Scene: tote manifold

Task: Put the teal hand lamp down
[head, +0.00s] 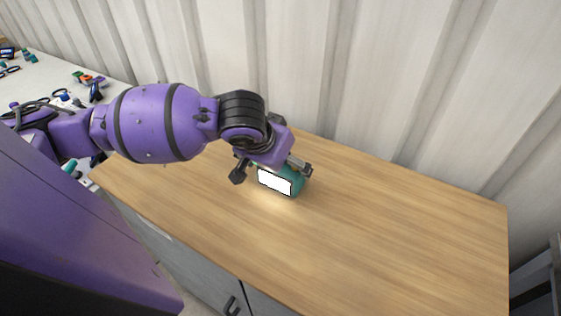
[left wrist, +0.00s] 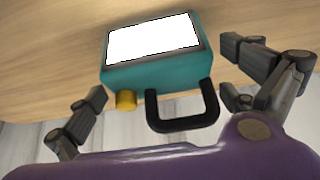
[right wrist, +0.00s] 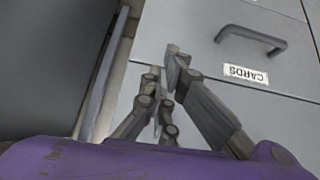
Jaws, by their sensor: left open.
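The teal hand lamp (head: 299,184) is on the wooden worktop (head: 390,220), with its white panel lit and throwing a glow on the wood. In the left wrist view the teal lamp body (left wrist: 160,80) shows its black handle (left wrist: 183,124) and yellow knob (left wrist: 126,100) facing my gripper. My left gripper (head: 272,171) is open over the lamp, its fingers spread to either side. In the left wrist view the left gripper (left wrist: 164,78) shows gaps between its fingers and the lamp. My right gripper (right wrist: 164,72) is empty, its fingers together, in front of grey drawers.
A grey drawer (right wrist: 225,40) carries a handle and a "CARDS" label. A white table (head: 50,75) at the left holds tools and small items. A corrugated pale wall (head: 400,80) stands behind the worktop. The worktop's right side is clear.

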